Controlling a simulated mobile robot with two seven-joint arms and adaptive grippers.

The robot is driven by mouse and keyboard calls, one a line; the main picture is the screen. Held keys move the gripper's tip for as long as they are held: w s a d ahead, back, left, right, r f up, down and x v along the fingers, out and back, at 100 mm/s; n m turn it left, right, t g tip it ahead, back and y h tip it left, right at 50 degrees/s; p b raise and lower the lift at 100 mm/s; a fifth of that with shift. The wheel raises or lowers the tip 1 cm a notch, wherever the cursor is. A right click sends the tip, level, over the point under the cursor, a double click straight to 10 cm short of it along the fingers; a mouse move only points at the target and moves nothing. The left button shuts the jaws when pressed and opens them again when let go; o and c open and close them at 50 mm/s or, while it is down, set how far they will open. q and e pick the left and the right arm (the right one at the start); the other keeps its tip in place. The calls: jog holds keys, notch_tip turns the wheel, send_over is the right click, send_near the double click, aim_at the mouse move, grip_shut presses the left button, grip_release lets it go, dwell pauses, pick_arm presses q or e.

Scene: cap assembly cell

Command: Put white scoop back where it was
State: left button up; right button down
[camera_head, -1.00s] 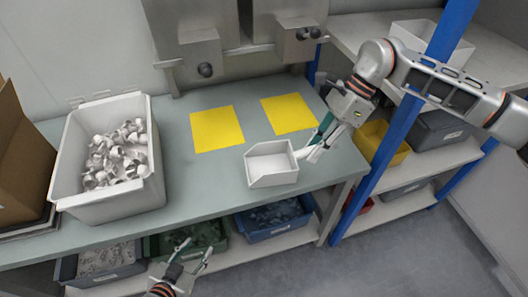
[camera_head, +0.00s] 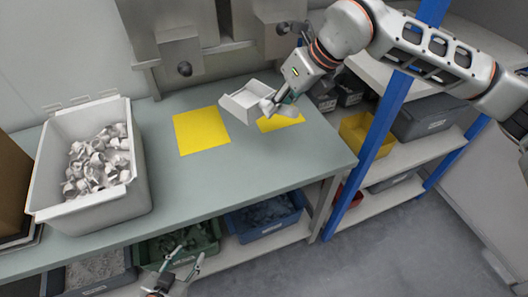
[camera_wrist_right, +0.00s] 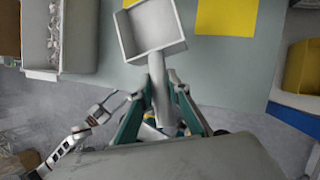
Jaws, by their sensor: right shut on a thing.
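The white scoop (camera_head: 249,99) is a square, open-topped pan with a handle. My right gripper (camera_head: 277,108) is shut on the scoop's handle and holds it above the table, partly in front of the right yellow square (camera_head: 281,123). In the right wrist view the scoop's pan (camera_wrist_right: 152,27) is ahead of the right gripper (camera_wrist_right: 160,92), with the handle between the fingers; the pan looks empty. My left gripper (camera_head: 186,263) is open and empty, low in front of the table.
A grey-white bin (camera_head: 92,212) of white ring-like parts stands on the table's left. The left yellow square (camera_head: 201,131) is uncovered. Metal machines with black knobs stand behind. A blue post (camera_head: 372,150) and a shelf with a yellow bin (camera_head: 364,140) are at right. The table's front (camera_head: 240,170) is clear.

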notch_tip(320, 180, down, 18)
jog(key=shift+r, duration=0.1)
jog(key=c, duration=1.9)
grip_release()
jog(key=v, duration=1.2)
jog(key=shift+s+a, duration=0.1)
jog(key=shift+a, duration=0.05)
